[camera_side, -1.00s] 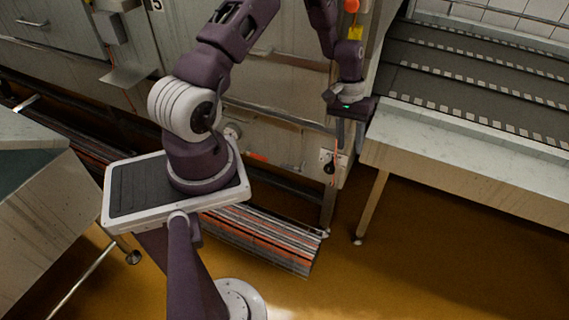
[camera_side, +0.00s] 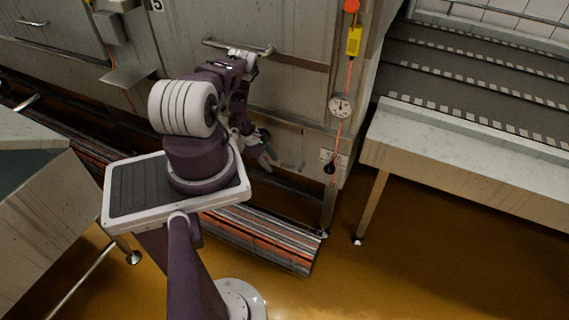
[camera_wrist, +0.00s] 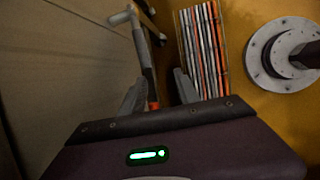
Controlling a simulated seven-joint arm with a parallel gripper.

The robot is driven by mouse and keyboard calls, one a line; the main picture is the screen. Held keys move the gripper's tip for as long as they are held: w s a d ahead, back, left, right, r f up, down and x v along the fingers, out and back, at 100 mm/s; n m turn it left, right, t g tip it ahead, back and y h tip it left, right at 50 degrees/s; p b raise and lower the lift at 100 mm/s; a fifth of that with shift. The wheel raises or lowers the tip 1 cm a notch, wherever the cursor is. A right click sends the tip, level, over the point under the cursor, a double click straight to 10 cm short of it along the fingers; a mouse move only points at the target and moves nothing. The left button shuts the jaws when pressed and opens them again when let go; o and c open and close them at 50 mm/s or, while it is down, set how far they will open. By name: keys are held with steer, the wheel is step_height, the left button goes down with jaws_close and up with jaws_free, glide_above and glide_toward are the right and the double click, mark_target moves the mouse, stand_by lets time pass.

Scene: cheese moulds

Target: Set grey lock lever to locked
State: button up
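The grey lock lever (camera_wrist: 143,50) shows in the wrist view as a pale grey bar with a bent end at the top and an orange-red part at its lower end. Its lower end runs down between the fingers of my gripper (camera_wrist: 159,90). The fingers stand apart, and I cannot tell whether either touches the lever. In the side view my gripper (camera_side: 268,155) is low against the steel front, and a grey bar that looks like the lever (camera_side: 291,165) shows just right of it. The lever's mount is hidden, and its locked mark cannot be made out.
A horizontal handle (camera_side: 265,48) is on the steel front above. A round dial (camera_side: 341,105), a yellow tag (camera_side: 354,40) and a dark hanging knob (camera_side: 330,168) are to the right. A striped bundle (camera_side: 265,240) lies below. Open floor (camera_side: 400,280) is at lower right.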

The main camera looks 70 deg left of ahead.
mark_target(286, 165)
steer(key=w, duration=0.1)
steer(key=w+d, duration=0.1)
steer(key=w, duration=0.1)
steer(key=w+f, duration=0.1)
steer(key=w, duration=0.1)
steer(key=shift+d, duration=0.4)
steer(key=shift+w+f, duration=0.1)
steer(key=shift+w, duration=0.05)
jaws_close()
stand_by(0.8)
